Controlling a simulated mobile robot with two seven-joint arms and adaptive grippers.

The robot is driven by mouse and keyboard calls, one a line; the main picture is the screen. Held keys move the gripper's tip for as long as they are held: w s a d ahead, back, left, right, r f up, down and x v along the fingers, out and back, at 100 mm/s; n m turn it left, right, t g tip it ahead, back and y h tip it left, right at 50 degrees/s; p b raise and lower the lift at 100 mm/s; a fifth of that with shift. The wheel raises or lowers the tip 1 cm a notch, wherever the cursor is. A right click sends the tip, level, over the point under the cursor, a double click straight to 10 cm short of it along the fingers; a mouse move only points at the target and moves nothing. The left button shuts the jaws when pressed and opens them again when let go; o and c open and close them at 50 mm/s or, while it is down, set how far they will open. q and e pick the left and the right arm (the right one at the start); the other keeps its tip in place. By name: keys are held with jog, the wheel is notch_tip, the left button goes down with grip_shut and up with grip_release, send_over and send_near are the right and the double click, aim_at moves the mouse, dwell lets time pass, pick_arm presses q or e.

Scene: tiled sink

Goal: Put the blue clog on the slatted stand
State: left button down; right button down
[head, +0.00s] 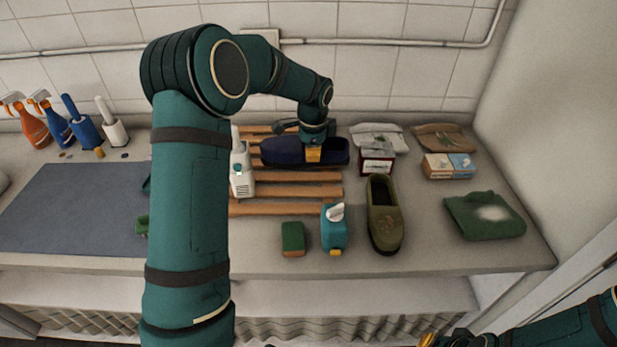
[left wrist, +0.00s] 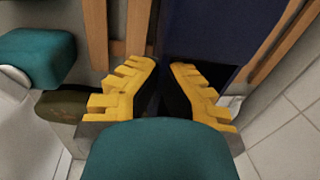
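The blue clog (head: 283,153) is dark navy and lies lengthwise along the back slats of the wooden slatted stand (head: 290,191). I cannot tell whether it rests its full weight there. My left gripper (head: 313,154) is at the clog's right half, one yellow fingertip against its near side. In the left wrist view, the yellow fingers (left wrist: 164,68) are a small gap apart at the clog (left wrist: 205,25), with dark material between them; whether they pinch it is unclear. My right gripper (head: 430,340) shows only partly at the bottom edge.
A white bottle (head: 241,172) stands at the stand's left. A green sponge (head: 292,239), teal bottle (head: 334,230) and olive clog (head: 383,215) are in front and right. Small boxes (head: 449,166) and a green cloth (head: 485,214) lie further right. A grey mat (head: 75,208) is bare.

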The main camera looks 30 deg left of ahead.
aim_at(312, 167)
pick_arm(q)
jog(key=shift+f, duration=3.55)
jog(key=shift+b, duration=0.3)
jog(key=c, duration=1.1)
grip_release()
jog(key=shift+f, duration=0.1)
jog(key=shift+c, duration=0.2)
notch_tip(312, 167, up, 12)
jog(key=s+d+p, duration=0.1)
jog(key=shift+s, duration=0.15)
